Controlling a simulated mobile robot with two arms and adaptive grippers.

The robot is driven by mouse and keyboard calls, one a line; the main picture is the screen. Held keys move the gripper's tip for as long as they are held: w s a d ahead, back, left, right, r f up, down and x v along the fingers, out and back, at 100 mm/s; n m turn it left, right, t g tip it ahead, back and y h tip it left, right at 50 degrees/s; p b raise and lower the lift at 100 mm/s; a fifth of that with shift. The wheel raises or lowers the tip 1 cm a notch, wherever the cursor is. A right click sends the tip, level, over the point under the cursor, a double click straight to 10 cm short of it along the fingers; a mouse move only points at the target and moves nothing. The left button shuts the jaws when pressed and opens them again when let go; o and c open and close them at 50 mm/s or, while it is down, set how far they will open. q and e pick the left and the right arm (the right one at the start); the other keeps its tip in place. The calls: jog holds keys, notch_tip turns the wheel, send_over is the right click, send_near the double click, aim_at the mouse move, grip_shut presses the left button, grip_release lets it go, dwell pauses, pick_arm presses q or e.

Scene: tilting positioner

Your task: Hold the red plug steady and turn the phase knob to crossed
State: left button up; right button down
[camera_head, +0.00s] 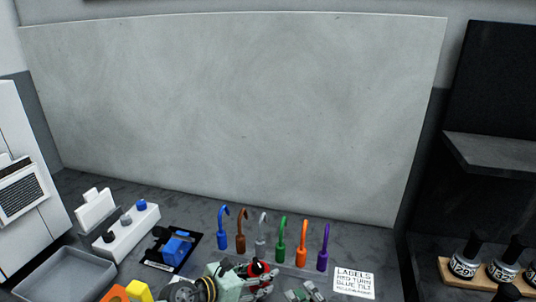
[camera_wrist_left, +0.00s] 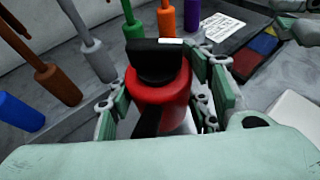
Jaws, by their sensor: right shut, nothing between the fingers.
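The red plug (camera_head: 262,266) stands in front of the row of hooked tools, with a black knob (camera_wrist_left: 157,62) on its top. In the left wrist view the red plug (camera_wrist_left: 160,98) fills the middle. The knob's bar lies roughly across the picture and carries a small white mark. My left gripper (camera_wrist_left: 162,100) has its green pads on both sides of the red body and appears shut on it. What lies under the plug is hidden. My right gripper (camera_head: 304,291) is shut and empty, low in the head view, just right of the plug.
Several coloured hooked tools, including a green one (camera_head: 281,246), stand behind the plug. A label card (camera_head: 353,282) lies at right. A blue block (camera_head: 178,249), a white box with knobs (camera_head: 128,236) and a grey tray (camera_head: 64,274) are at left. Bottles (camera_head: 465,262) stand far right.

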pick_arm(q)
jog(key=o, duration=0.5)
